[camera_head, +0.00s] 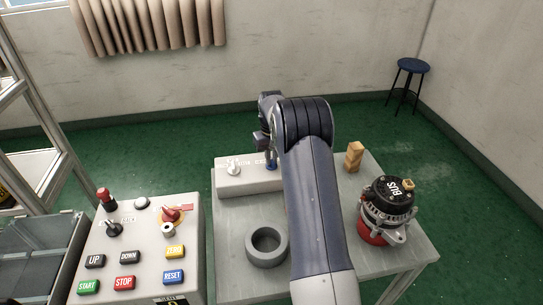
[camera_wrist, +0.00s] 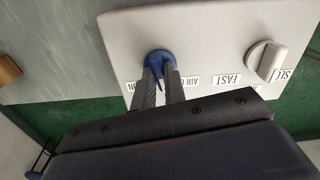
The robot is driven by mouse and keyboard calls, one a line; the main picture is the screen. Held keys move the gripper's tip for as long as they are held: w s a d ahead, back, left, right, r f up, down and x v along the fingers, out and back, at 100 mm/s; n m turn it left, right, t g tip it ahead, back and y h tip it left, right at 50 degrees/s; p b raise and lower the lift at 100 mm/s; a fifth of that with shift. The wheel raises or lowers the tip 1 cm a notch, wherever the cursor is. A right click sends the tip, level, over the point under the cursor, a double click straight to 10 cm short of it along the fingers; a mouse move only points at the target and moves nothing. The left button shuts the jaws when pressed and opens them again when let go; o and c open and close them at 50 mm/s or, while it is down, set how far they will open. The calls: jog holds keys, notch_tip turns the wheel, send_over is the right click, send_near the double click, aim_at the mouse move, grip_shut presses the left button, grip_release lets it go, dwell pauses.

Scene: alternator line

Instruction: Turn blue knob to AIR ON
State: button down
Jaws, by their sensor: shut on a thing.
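The blue knob (camera_wrist: 158,62) sits on a light grey panel box (camera_wrist: 215,32), with partly hidden AIR labels beside it in the wrist view. My gripper (camera_wrist: 160,78) is over the knob, its two fingers shut on it from either side. The fingers hide part of the knob and some of the label lettering, so I cannot tell which setting it points to. In the head view the blue knob (camera_head: 271,165) shows at the right end of the panel box (camera_head: 240,183), just below my wrist.
A white knob (camera_wrist: 265,60) by FAST and SLOW labels is beside the blue one. A button console (camera_head: 145,245) stands at left, a stool (camera_head: 411,68) behind.

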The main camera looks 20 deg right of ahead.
jog(key=m, duration=0.5)
jog(key=shift+m+p, duration=0.3)
jog(key=m, duration=0.5)
jog(key=shift+m, duration=0.3)
jog(key=c, duration=1.5)
grip_release()
jog(key=shift+o, duration=0.2)
notch_tip(320, 180, up, 11)
jog(key=shift+f, duration=0.1)
notch_tip(320, 180, down, 10)
jog(key=shift+f, duration=0.4)
